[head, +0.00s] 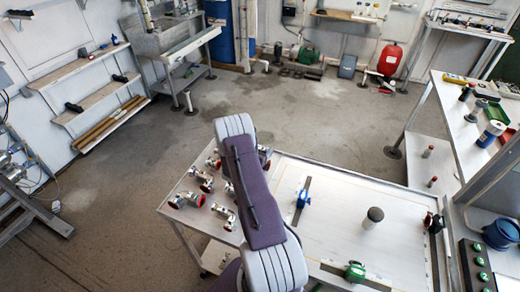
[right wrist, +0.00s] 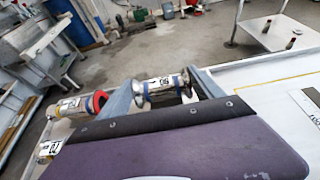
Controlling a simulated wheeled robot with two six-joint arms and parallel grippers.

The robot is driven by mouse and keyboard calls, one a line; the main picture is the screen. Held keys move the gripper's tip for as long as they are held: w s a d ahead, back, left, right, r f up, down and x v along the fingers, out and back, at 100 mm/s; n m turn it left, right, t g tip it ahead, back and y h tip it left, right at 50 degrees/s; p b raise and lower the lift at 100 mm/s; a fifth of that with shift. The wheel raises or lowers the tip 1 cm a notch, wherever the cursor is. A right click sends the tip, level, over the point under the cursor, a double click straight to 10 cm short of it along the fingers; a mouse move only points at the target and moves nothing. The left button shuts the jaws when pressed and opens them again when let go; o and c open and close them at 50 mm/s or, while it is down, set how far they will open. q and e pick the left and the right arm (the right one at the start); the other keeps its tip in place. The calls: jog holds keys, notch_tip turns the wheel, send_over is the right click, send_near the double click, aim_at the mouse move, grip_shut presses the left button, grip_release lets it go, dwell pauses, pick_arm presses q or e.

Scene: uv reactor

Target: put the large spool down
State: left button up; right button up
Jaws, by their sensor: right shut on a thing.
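My right gripper (right wrist: 165,100) shows in the right wrist view, with its grey fingers on either side of a metal flanged spool, the large spool (right wrist: 163,88). The spool has a white label and blue bands, and the gripper is shut on it. In the head view my purple and grey right arm hides most of the gripper and spool. A red-faced metal fitting (right wrist: 75,105) lies just left of the gripper in the wrist view. Whether the held spool touches the table cannot be told. My left gripper is not in view.
Several metal fittings with red faces (head: 187,200) lie on the left part of the table (head: 335,218). A blue-handled valve (head: 302,198), a dark-topped cylinder (head: 373,217) and a green part (head: 355,271) stand to the right, with bare tabletop between them. A side bench (head: 455,110) holds more parts.

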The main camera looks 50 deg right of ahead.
jog(key=shift+f, duration=0.2)
jog(key=o, duration=1.7)
jog(key=shift+r, duration=0.15)
jog(key=shift+r, duration=0.2)
jog(key=b+v, duration=0.1)
jog(key=v, duration=1.1)
jog(key=shift+f, duration=0.1)
jog(key=shift+s, duration=0.1)
